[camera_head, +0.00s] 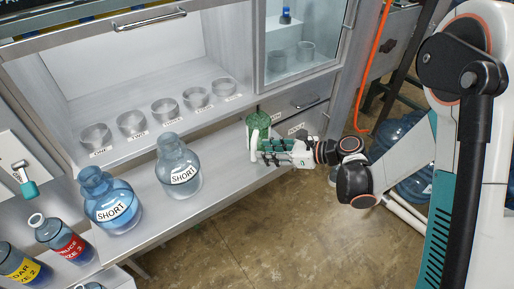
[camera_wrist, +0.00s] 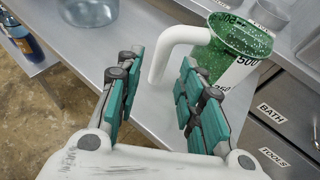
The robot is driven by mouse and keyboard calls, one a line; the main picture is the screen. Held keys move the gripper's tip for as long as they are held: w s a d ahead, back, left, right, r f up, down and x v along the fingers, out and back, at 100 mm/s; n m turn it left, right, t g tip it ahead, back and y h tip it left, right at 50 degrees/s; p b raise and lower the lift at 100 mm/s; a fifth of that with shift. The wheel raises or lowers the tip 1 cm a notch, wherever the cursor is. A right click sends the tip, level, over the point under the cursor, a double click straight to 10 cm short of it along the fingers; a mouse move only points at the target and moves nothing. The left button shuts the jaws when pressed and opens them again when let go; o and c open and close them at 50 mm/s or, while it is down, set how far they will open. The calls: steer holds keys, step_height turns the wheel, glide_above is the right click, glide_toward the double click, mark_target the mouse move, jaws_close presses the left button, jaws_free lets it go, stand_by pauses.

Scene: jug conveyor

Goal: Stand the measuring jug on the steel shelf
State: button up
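The measuring jug (camera_head: 258,122) is speckled green with a white handle and stands upright near the right end of the grey metal counter (camera_head: 222,170). In the wrist view the jug (camera_wrist: 240,42) is at upper right, and its white handle reaches left and down. My gripper (camera_wrist: 162,62) is open, with the handle's lower end showing between its teal-padded fingers. In the head view my gripper (camera_head: 264,152) is right at the jug and covers its lower part. A raised grey shelf (camera_head: 115,152) lies behind the counter; I cannot tell which surface is the steel shelf.
Several glass dishes (camera_head: 165,108) stand in a row on the raised shelf. Drawers (camera_wrist: 290,130) lie below the counter on the right. Bare counter lies between the jug and the bottles.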

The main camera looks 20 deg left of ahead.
steer(key=w+p+v, duration=0.1)
steer(key=v, duration=0.5)
steer(key=shift+s+p, duration=0.3)
steer(key=shift+s, duration=0.2)
steer(key=shift+d+r, duration=0.1)
steer(key=shift+d, duration=0.05)
steer(key=s+d+r+n+t+h, duration=0.1)
steer(key=d+r+n+h, duration=0.35)
steer(key=d+r, duration=0.2)
steer(key=s+d+r+n+t+h, duration=0.2)
steer(key=s+d+r+n+h, duration=0.2)
steer(key=s+d+n, duration=0.3)
steer(key=s+d+r+n+t+h, duration=0.2)
steer(key=s+d+r+n+h, duration=0.3)
steer(key=s+d+n, duration=0.3)
steer(key=s+d, duration=0.2)
steer(key=d, duration=0.1)
steer(key=shift+d, duration=0.4)
